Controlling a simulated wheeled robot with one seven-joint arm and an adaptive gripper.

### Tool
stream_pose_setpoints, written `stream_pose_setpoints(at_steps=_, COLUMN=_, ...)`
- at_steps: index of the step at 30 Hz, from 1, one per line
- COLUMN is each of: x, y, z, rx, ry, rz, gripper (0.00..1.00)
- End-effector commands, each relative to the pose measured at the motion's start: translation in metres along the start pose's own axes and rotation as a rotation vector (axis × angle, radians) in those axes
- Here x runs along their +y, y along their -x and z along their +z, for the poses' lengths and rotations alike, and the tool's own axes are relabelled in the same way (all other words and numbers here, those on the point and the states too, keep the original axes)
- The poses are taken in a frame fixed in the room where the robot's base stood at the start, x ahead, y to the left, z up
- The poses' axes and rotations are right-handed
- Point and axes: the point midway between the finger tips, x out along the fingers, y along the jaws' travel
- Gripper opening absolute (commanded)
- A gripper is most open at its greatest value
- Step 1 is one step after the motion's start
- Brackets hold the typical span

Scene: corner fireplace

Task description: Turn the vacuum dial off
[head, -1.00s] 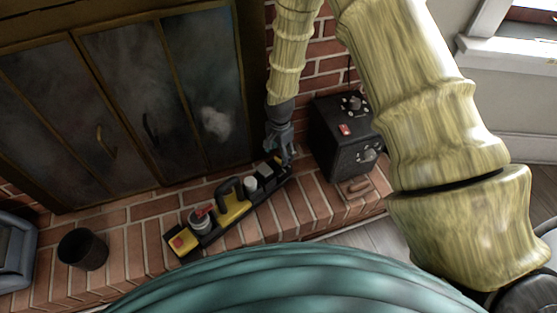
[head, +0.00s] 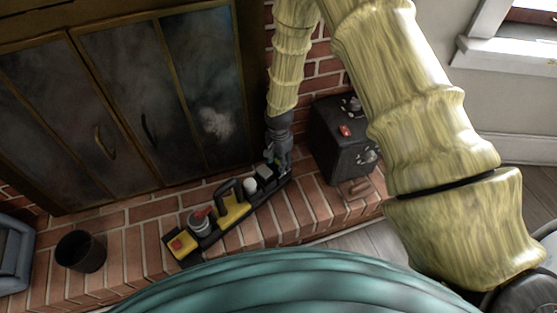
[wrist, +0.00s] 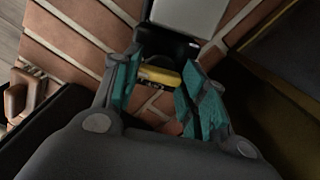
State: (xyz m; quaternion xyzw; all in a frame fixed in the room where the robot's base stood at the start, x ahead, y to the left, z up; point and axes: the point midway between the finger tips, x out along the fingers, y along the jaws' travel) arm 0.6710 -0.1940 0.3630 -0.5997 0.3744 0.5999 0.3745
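A long black tray (head: 212,238) of small devices lies on the brick hearth, with a small yellow piece at its right end. In the wrist view this yellow piece (wrist: 158,76), probably the dial, sits between my teal fingertips. My gripper (head: 277,165) points down at that end of the tray. Its fingers are spread in the wrist view (wrist: 162,72), one on each side of the yellow piece; I cannot tell whether they touch it. No markings on the piece can be read, and its setting is unclear.
A black box (head: 335,165) with knobs and a red switch stands just right of my gripper. The tray also bears a yellow handled device (head: 236,211) and a grey box (head: 265,172). A dark bucket (head: 80,251) is at left. Fireplace doors (head: 150,95) stand behind.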

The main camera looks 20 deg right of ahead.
Motion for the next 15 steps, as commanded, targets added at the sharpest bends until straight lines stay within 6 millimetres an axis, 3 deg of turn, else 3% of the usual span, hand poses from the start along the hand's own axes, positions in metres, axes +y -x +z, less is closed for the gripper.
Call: stream_pose_setpoints(at_steps=15, x=0.001, y=0.0037, z=-0.0011, rx=0.001, ry=0.138, rz=0.002, gripper=0.19)
